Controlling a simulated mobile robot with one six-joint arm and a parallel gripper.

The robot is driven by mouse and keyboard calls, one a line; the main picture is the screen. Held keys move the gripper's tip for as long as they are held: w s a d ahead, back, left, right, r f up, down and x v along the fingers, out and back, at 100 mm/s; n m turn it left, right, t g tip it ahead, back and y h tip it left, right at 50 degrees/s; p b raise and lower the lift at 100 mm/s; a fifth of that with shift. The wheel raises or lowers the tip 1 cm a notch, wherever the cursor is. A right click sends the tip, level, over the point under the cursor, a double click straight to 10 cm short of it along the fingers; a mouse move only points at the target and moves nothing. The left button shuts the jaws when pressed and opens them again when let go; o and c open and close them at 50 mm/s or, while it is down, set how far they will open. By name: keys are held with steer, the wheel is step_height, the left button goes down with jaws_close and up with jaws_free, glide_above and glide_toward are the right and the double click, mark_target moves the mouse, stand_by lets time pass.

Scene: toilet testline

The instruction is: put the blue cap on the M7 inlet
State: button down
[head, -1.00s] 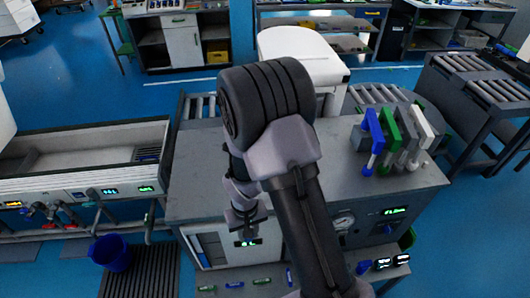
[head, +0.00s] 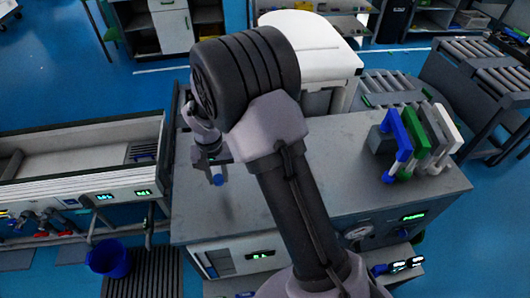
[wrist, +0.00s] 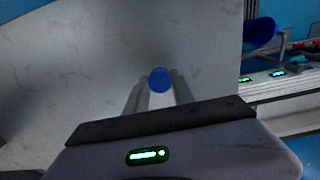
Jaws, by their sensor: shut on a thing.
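My gripper (head: 216,174) is over the left part of the grey bench top, with its fingers pointing down. It is shut on a small blue cap (head: 218,180). In the wrist view the round blue cap (wrist: 160,79) sits between the tips of the two fingers, above a plain grey surface. The test line (head: 85,200) with green displays and a row of fittings is left of the bench. I cannot read any label there, so I cannot tell which fitting is the M7 inlet.
The grey bench top (head: 330,185) is mostly clear. Blue, green and white handled tools (head: 397,140) stand at its right. A white lidded box (head: 312,52) is behind it. A blue bucket (head: 108,257) stands on the floor in front of the test line.

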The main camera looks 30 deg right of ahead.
steer(key=shift+w+d+f, duration=0.2)
steer(key=shift+w+d, duration=0.2)
steer(key=shift+d, duration=0.15)
steer(key=s+d, duration=0.1)
steer(key=d, duration=0.3)
steer(key=s+d+b, duration=0.1)
steer(key=d, duration=0.4)
steer(key=s+d+f+b, duration=0.1)
steer(key=s+d, duration=0.1)
steer(key=d, duration=0.3)
steer(key=f, duration=0.1)
steer(key=f+b, duration=0.2)
steer(key=shift+s+d+f, duration=0.15)
steer(key=shift+d+f, duration=0.1)
steer(key=shift+d, duration=0.05)
steer(key=shift+f, duration=0.2)
steer(key=shift+r, duration=0.15)
steer(key=c, duration=1.1)
jaws_free()
